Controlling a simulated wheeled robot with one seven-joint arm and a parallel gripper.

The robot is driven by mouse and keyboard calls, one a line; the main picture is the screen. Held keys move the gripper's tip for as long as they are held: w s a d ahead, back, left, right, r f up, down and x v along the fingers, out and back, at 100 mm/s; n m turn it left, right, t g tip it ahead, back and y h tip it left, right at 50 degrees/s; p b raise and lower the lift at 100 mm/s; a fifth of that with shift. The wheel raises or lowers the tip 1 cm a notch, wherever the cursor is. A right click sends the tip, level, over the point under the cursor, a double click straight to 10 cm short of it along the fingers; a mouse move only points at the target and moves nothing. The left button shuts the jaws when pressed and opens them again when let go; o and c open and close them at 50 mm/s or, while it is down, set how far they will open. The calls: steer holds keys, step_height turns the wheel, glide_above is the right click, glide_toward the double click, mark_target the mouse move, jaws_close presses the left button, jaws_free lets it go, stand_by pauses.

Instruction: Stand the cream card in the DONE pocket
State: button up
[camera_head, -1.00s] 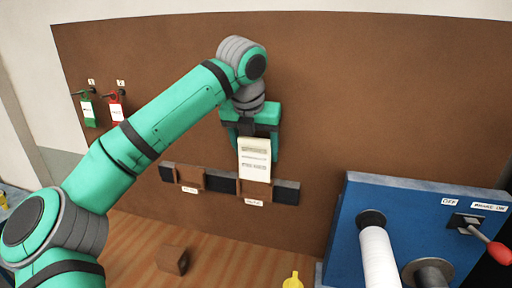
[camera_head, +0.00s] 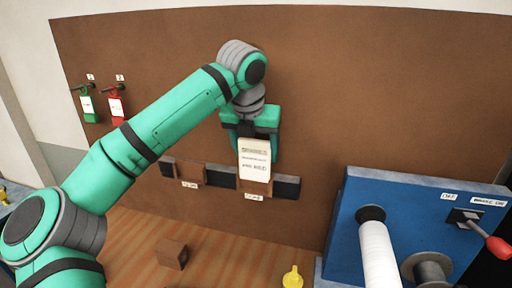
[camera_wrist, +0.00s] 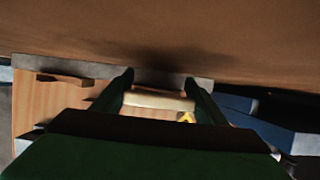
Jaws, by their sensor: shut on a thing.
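The cream card (camera_head: 255,160), with dark printed lines, is upright in my gripper (camera_head: 254,150), which is shut on it. In the wrist view the card's edge (camera_wrist: 160,100) shows between the two fingers (camera_wrist: 161,94). The card's lower end is at the right-hand brown pocket (camera_head: 254,187) on the dark rail. I cannot tell whether that end is inside the pocket or just above or in front of it. The small label (camera_head: 254,197) under this pocket seems to read DONE, but it is blurred.
A second brown pocket (camera_head: 190,173) is at the rail's left. A green tag (camera_head: 88,107) and a red tag (camera_head: 116,108) hang on the brown board. A blue machine (camera_head: 345,215) with a white roll (camera_head: 378,255) and red-knobbed lever (camera_head: 497,249) stands right. A brown block (camera_head: 172,255) lies below.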

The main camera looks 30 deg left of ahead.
steer(key=shift+f, duration=1.5)
steer(key=o, duration=1.3)
steer(key=shift+c, duration=0.2)
steer(key=v, duration=1.1)
